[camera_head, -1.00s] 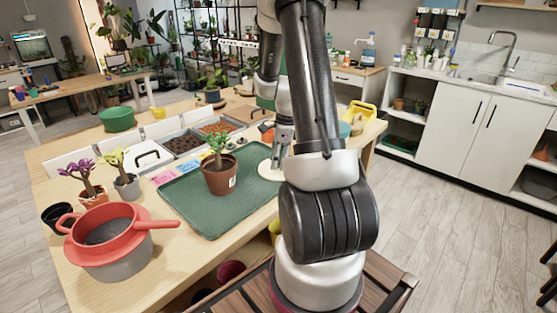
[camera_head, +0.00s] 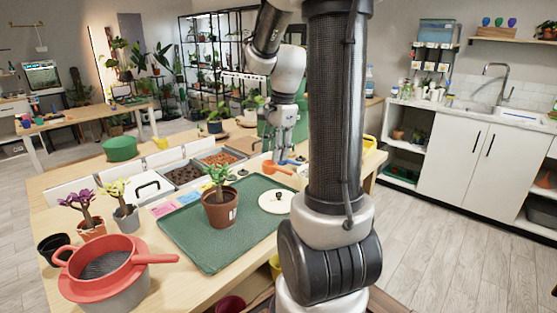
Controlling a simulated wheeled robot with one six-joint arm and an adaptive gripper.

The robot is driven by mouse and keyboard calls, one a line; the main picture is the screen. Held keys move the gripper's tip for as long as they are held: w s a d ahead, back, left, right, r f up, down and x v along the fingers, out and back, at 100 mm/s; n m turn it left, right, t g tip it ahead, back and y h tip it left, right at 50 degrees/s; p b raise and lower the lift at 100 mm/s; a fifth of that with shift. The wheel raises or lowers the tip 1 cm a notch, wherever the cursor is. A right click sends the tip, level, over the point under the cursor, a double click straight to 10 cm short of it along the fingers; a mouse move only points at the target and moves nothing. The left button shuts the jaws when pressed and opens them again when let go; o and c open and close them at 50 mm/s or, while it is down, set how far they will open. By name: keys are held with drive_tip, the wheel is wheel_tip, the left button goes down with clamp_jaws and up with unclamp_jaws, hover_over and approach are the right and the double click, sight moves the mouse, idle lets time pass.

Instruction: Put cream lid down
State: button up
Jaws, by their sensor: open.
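The cream lid (camera_head: 275,201), a flat round disc with a small dark knob, lies on the right part of the green mat (camera_head: 213,248) on the wooden table. My gripper (camera_head: 279,158) is open and apart from the lid, above and behind it in the picture. Its fingers point down near an orange thing (camera_head: 277,168), and I cannot tell whether they touch it. My arm hides the table to the right of the lid.
A potted plant (camera_head: 219,208) stands on the mat left of the lid. A red sieve (camera_head: 102,265) sits on a pot at front left. Soil trays (camera_head: 183,174) and small potted plants line the back and left. The mat's front is bare.

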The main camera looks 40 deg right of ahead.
drive_tip(key=s+a+r+n+t, duration=0.1)
drive_tip(key=s+a+r+n, duration=0.2)
drive_tip(key=s+a+n, duration=0.3)
drive_tip(key=s+a+r+n+t, duration=0.1)
drive_tip(key=s+a+r+n, duration=0.2)
drive_tip(key=s+a+n, duration=0.3)
drive_tip(key=shift+s+r+n+t+h, duration=0.35)
drive_tip(key=shift+s+n, duration=1.2)
drive_tip(key=shift+n, duration=2.05)
drive_tip(key=shift+d, duration=0.1)
